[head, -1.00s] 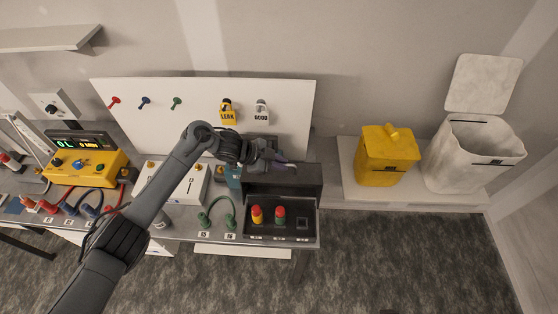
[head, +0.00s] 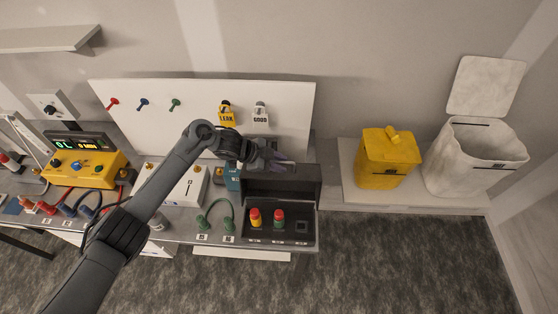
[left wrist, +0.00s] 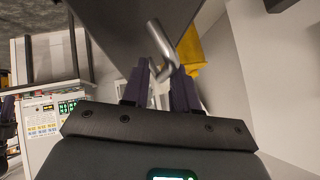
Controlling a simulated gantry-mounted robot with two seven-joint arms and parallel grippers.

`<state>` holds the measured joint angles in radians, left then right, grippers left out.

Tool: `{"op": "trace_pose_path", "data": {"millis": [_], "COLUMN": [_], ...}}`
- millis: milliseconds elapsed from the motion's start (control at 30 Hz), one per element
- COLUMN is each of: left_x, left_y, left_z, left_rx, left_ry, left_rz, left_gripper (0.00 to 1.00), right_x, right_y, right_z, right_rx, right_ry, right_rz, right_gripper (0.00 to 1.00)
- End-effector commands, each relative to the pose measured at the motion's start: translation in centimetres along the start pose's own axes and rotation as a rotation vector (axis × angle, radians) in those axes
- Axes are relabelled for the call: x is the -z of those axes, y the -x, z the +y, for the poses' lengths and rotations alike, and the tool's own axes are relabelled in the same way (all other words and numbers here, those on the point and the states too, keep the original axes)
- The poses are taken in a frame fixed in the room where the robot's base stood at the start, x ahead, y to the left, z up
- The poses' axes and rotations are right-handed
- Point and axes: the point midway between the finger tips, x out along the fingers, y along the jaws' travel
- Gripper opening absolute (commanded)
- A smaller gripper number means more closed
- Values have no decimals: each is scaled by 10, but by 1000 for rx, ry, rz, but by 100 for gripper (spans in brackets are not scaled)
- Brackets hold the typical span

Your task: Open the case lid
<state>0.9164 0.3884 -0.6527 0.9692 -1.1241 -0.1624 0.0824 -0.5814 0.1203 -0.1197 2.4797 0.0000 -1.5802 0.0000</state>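The dark case (head: 310,238) stands at the right end of the bench. My left gripper (head: 284,163) is at the lid's upper edge. In the left wrist view its two fingers (left wrist: 160,75) are apart, with a bent metal handle (left wrist: 162,45) at the gap between their tips and a dark panel beside it. I cannot see the fingers pressing on the handle. My right gripper is not in view.
A yellow instrument (head: 85,170) and a white box (head: 180,187) stand left on the bench. A yellow bin (head: 388,160) and a white bin (head: 470,155) stand to the right, apart from the case.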

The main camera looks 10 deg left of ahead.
Motion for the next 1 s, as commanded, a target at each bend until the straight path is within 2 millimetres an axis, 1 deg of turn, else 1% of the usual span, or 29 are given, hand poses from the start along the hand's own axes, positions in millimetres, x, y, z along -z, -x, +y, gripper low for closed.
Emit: {"op": "trace_pose_path", "data": {"millis": [333, 467, 567, 800, 1000], "left_x": [2, 1, 1, 0, 0], "left_y": [2, 9, 21, 62, 92], "left_z": [-2, -3, -3, -2, -2], "left_rx": [4, 6, 7, 7, 5], "left_ry": [-2, -2, -4, -4, -2], "left_rz": [3, 3, 3, 1, 1], "left_gripper": [38, 38, 38, 38, 38], "right_x": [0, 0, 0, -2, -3], "right_y": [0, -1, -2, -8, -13], "right_z": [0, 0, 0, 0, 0], "right_rx": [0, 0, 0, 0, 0], "right_ry": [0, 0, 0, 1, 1], "right_rz": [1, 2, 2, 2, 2], "right_gripper": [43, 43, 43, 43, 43]}}
